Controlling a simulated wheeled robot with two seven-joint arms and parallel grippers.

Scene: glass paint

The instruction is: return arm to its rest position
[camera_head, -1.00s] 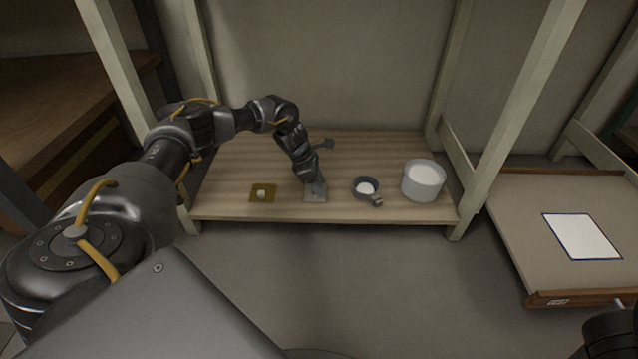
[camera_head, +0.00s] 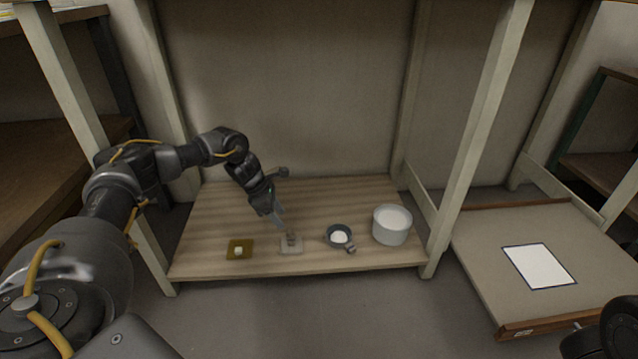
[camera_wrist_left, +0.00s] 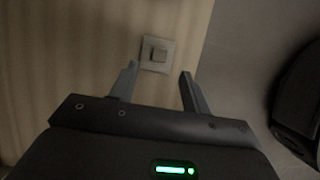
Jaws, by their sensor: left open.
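My left arm comes in from the left in the head view and reaches over a wooden shelf board (camera_head: 215,210). My left gripper (camera_head: 279,224) is open and empty, above and just behind a small pale square plate (camera_head: 291,246) with a small object on it. In the left wrist view the two fingers of the left gripper (camera_wrist_left: 158,82) stand apart. The pale square plate (camera_wrist_left: 157,66) with a small block on it shows beyond the fingertips, apart from them. My right gripper cannot be made out; only a dark part of my own body shows at the lower right.
On the board are a yellow square (camera_head: 239,250) with a small white piece, a dark cup (camera_head: 339,237) with white contents, and a white-filled tub (camera_head: 392,225). Pale posts frame the board. A low table (camera_head: 480,240) with a white sheet (camera_head: 539,266) stands right.

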